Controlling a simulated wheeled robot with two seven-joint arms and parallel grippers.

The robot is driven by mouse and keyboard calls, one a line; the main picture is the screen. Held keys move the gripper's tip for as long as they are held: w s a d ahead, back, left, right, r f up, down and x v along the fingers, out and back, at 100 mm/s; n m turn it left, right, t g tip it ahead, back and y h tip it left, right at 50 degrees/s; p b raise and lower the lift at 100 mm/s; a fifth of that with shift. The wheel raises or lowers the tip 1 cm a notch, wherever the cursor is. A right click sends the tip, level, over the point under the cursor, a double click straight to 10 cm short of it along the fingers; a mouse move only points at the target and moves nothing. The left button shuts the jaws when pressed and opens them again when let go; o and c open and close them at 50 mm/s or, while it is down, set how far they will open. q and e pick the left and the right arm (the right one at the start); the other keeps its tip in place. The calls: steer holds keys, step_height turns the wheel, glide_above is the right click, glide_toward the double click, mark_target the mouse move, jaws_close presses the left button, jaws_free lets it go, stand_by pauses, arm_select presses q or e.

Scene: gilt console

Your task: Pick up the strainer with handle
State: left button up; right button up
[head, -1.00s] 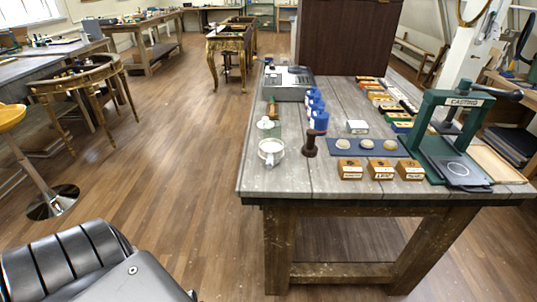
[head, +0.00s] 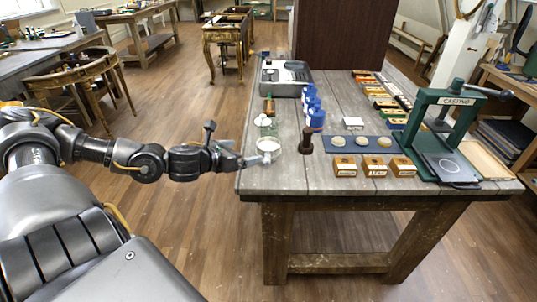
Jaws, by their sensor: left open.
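A pale, round, cup-like thing (head: 268,144), which looks like the strainer, sits near the left front corner of the grey wooden workbench (head: 310,178). Its handle cannot be made out clearly. My left arm reaches in from the left, and my left gripper (head: 254,161) is open at the bench's left edge. Its fingertips are just in front of the strainer and overlap its lower part in the picture. I cannot tell whether they touch it. My right gripper is not in view.
A dark wooden stamp (head: 306,141) stands right of the strainer, with blue bottles (head: 315,118) behind. Small wooden boxes (head: 375,167) line the front, and a green press (head: 447,140) stands at the right. Bare bench lies along the front edge.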

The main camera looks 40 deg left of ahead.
mark_target(264, 146)
arm_select(q)
steer(key=p+x, duration=0.1)
steer(key=x, duration=0.3)
steer(key=shift+w, duration=0.35)
steer(key=shift+w+f, duration=0.3)
steer(key=shift+w, duration=0.15)
steer(key=shift+w+d+r+p, duration=0.1)
steer(key=shift+w+p, duration=0.2)
steer(key=shift+p, duration=0.3)
steer(key=x, duration=0.1)
steer(key=p+x, duration=0.2)
steer(key=x, duration=0.1)
steer(key=shift+w+d+r, duration=0.1)
steer(key=shift+w+d, duration=0.05)
steer(key=shift+d, duration=0.15)
steer(key=shift+w+f, duration=0.2)
steer(key=shift+c, duration=0.3)
